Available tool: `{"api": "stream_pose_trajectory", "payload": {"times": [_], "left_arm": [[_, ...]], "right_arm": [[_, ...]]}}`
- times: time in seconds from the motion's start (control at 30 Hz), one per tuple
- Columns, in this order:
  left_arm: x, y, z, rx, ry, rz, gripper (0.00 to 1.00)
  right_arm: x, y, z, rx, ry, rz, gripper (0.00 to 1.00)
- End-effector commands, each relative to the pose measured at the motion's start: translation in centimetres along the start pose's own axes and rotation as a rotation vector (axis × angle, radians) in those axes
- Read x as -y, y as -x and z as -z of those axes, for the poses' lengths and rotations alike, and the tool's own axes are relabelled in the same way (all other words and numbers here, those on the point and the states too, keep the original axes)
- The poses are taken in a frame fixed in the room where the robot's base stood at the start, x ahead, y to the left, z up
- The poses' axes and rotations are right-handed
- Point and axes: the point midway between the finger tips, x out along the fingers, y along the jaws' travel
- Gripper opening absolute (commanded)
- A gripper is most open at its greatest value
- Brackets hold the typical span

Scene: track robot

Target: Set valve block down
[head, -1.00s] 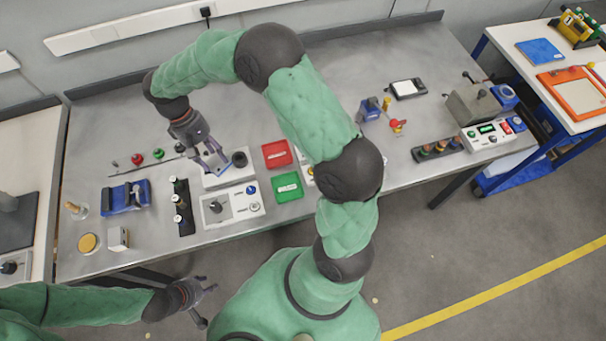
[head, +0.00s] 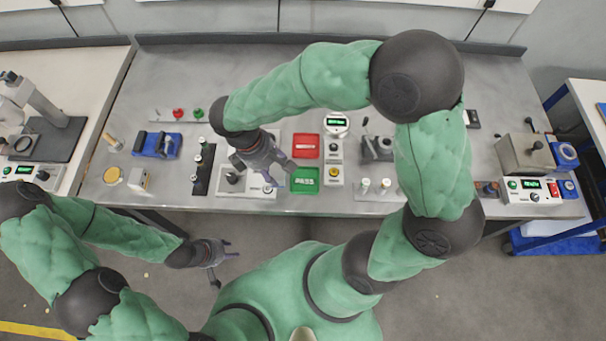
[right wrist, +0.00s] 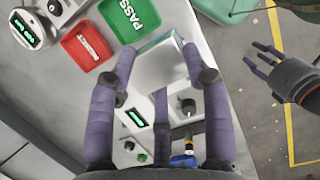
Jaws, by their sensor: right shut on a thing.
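My right gripper (head: 279,174) is just left of the green tray in the head view, above the test station. In the right wrist view, its purple fingers (right wrist: 160,80) are closed around a silvery valve block (right wrist: 160,66), held above the bench. The block is not clearly visible in the head view. The green tray (head: 305,181), marked PASS, also shows in the right wrist view (right wrist: 126,14), right beside the block. The red tray (head: 305,147) lies behind it and holds a pale label or strip. My left gripper (head: 218,256) is open and empty in front of the bench.
The white test station (head: 232,192) with a black knob lies under and left of my right gripper. A blue fixture (head: 157,145) and a dark rack (head: 204,172) stand further left.

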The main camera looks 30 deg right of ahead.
Motion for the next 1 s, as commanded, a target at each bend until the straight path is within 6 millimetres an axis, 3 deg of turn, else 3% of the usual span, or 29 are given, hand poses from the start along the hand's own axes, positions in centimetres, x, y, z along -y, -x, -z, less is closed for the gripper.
{"api": "stream_pose_trajectory", "payload": {"times": [0.17, 0.4, 0.77, 0.9, 1.0], "left_arm": [[0.4, -1.1, 0.0, 0.001, 0.000, 0.000, 0.38], [0.8, -2.2, 0.1, 0.001, 0.000, 0.000, 0.38], [1.1, -3.0, 0.1, 0.000, 0.000, 0.000, 0.38], [1.4, -4.0, 0.1, 0.000, 0.000, 0.000, 0.38], [1.5, -4.2, 0.1, 0.001, 0.000, 0.000, 0.38]], "right_arm": [[-1.9, -2.9, -2.7, 0.001, -0.006, 0.004, 0.00], [-3.4, -7.1, -4.0, 0.000, -0.004, 0.002, 0.00], [-4.2, -9.6, -4.8, 0.000, -0.003, 0.001, 0.00], [-4.2, -11.7, -4.1, 0.000, -0.002, 0.002, 0.00], [-4.2, -12.2, -3.9, -0.001, -0.001, 0.000, 0.00]]}}
